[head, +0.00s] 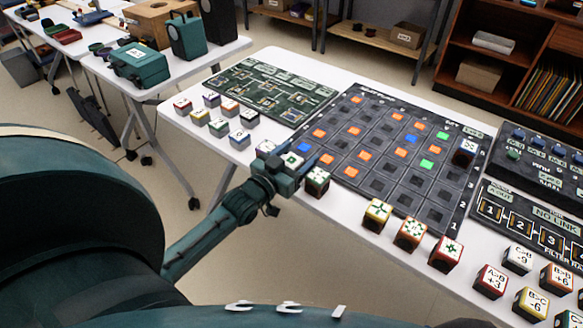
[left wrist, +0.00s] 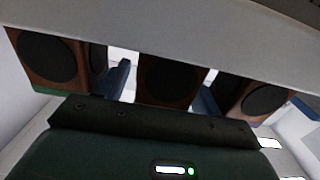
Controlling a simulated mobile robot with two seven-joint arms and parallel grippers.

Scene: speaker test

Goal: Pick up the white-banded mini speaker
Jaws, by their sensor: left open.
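The mini speakers are small cubes with marked tops. In the left wrist view one brown speaker (left wrist: 165,84) with a round black cone stands between my two blue fingers. My left gripper (head: 290,163) is open around it, and gripper parts cover much of it in the head view, where its pale marked top (head: 292,159) shows; its band colour is unclear. A green-edged speaker (head: 317,181) stands just right of it. My right gripper is out of view.
More marked cubes (head: 219,127) stand in rows at the left. A dark grid board (head: 375,185) lies behind the gripper, with a green circuit board (head: 262,90) beside it. Yellow (head: 377,215), orange (head: 410,234) and red (head: 445,255) cubes line the front edge.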

